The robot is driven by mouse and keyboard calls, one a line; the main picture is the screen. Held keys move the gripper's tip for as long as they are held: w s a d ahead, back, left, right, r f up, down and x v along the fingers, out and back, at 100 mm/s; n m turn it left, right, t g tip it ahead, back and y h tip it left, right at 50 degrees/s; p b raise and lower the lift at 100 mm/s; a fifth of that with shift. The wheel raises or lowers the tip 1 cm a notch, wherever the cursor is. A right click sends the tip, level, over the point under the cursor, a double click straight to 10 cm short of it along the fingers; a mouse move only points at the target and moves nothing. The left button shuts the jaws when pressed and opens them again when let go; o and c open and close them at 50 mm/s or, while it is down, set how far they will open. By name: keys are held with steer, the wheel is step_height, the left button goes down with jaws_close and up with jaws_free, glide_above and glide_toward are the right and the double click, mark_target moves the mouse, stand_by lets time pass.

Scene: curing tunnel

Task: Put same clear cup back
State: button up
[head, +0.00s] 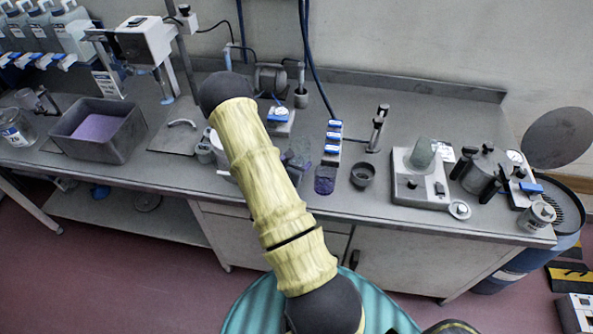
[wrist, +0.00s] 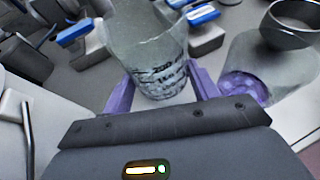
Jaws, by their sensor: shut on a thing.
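My gripper (wrist: 162,88) is shut on a clear cup (wrist: 150,50) with dark graduation marks; its purple fingers sit on either side of the cup. The cup looks upright, with its base close above or on the grey worktop; I cannot tell whether it touches.
A beaker with purple contents (head: 325,181) stands close right of the held cup, with a dark round bowl (head: 362,174) beyond it. A blue-and-white block row (head: 333,137) is behind. A grey bin of purple material (head: 125,150) stands at left. The worktop's front strip (head: 375,205) is clear.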

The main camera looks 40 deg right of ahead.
steer(key=shift+f+p, duration=0.5)
steer(key=shift+f, duration=1.55)
steer(key=shift+f, duration=0.15)
steer(key=shift+f, duration=0.1)
steer(key=o, duration=1)
steer(key=shift+o, duration=0.2)
steer(key=shift+s+r, duration=0.1)
steer(key=shift+r, duration=0.1)
steer(key=b+v, duration=0.2)
steer(key=v, duration=1)
steer(key=shift+b, duration=0.4)
steer(key=shift+r, duration=0.1)
